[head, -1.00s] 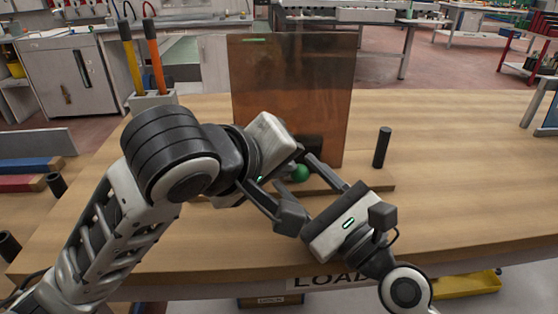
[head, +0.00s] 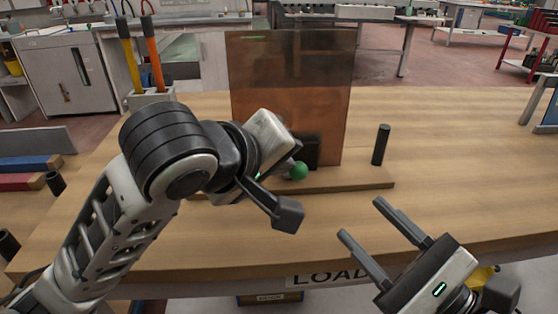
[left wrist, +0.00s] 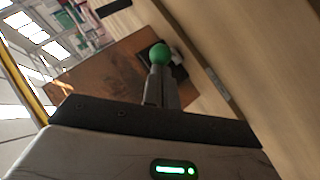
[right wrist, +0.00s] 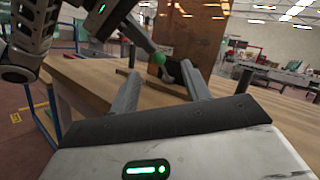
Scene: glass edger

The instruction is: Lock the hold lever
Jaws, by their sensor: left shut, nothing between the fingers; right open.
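The hold lever's green ball knob (head: 299,170) is low in front of the brown glass panel (head: 290,85), by a dark block (head: 311,152). My left gripper (left wrist: 160,88) is shut and empty, its fingers pointing at the knob (left wrist: 162,54). The knob shows just past the fingertips; I cannot tell whether they touch. In the head view its wrist hides most of its fingers and the lever's shaft. My right gripper (head: 360,219) is open and empty, apart from the knob, at the lower right. The knob (right wrist: 160,58) shows beyond its fingers in the right wrist view.
A wooden board (head: 350,179) lies under the panel. A black post (head: 381,145) stands to the right. A holder with yellow and orange handles (head: 152,97) stands at the back left. The table (head: 450,170) is clear on the right.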

